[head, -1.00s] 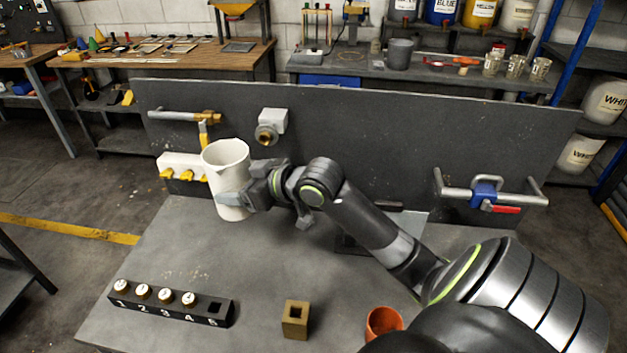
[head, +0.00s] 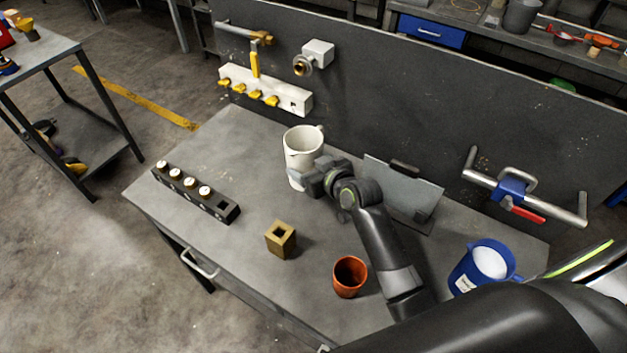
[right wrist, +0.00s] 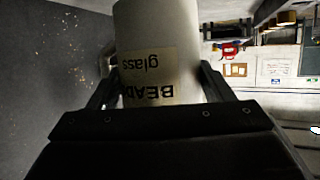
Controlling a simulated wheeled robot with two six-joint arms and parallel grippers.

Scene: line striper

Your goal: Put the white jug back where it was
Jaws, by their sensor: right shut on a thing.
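The white jug (head: 303,143) is upright at the middle back of the workbench in the head view. My right gripper (head: 303,180) is shut on its lower body, from the right. I cannot tell whether its base touches the bench. In the right wrist view the jug (right wrist: 158,35) fills the space between the fingers (right wrist: 160,92). Its label shows upside down and reads "glass" and "BEAD", partly hidden by the gripper. My left gripper is not in view.
On the bench are a black numbered rack (head: 196,192), a brass square block (head: 280,240), an orange cup (head: 349,279), a blue jug (head: 470,268) with white contents and a grey plate (head: 400,190). A panel with a yellow-valve manifold (head: 290,98) stands behind. Bench around the jug is clear.

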